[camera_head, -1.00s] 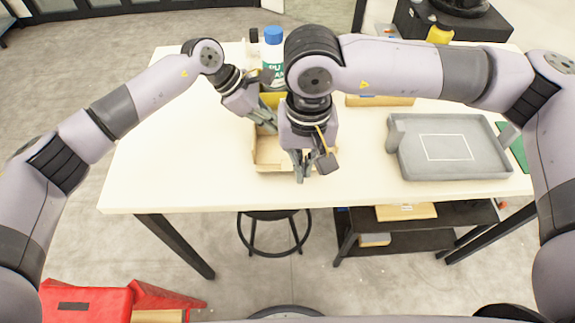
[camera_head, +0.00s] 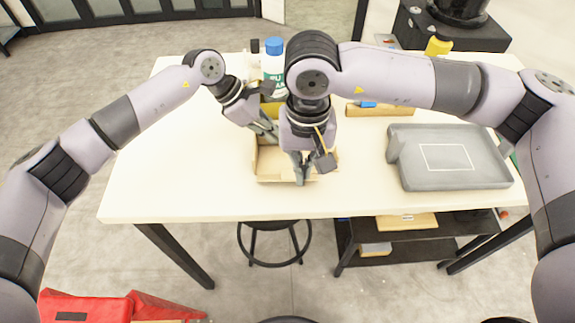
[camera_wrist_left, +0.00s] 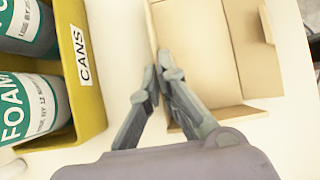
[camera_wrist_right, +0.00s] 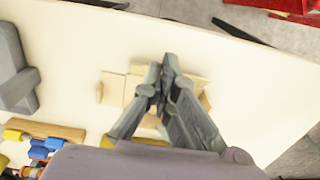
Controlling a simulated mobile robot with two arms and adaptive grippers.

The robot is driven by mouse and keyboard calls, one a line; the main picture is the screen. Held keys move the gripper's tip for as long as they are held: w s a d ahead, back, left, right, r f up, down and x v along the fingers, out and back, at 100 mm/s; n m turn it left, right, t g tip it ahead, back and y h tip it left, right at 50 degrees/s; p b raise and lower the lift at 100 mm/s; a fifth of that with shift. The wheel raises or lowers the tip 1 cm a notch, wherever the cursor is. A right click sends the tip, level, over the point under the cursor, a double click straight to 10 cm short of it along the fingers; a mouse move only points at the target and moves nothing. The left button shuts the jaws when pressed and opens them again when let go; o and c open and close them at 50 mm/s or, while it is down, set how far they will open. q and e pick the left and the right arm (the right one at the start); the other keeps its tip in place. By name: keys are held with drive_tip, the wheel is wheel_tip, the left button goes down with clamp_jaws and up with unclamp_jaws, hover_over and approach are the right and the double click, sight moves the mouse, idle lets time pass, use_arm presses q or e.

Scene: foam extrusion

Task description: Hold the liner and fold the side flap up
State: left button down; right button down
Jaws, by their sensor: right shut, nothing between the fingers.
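The liner is an open tan cardboard box on the white table, in the middle of the head view (camera_head: 268,172). The left wrist view shows its inside and raised walls (camera_wrist_left: 200,40), with a flap at the lower edge (camera_wrist_left: 238,113). My left gripper (camera_wrist_left: 158,75) is at the box's left wall, its fingers closed together with the wall edge between them. My right gripper (camera_head: 301,180) is shut and empty at the box's front right. In the right wrist view its fingers (camera_wrist_right: 165,70) hide part of the box, whose cardboard (camera_wrist_right: 112,90) shows beside them.
A yellow bin labelled CANS (camera_wrist_left: 85,90) with foam cans stands close to the box. A blue-capped bottle (camera_head: 273,62) is behind. A grey tray (camera_head: 405,175) lies at right. The table's front edge is close to the box; the left tabletop (camera_head: 160,170) is clear.

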drive_tip(key=shift+f, duration=3.75)
drive_tip(key=shift+w+r, duration=0.15)
drive_tip(key=shift+w, duration=0.8)
drive_tip(key=shift+w+r, duration=0.15)
drive_tip(key=shift+w, duration=0.75)
drive_tip(key=shift+s, duration=1.55)
wheel_tip(320, 180, up, 8)
use_arm(q)
drive_tip(key=c, duration=2.3)
unclamp_jaws()
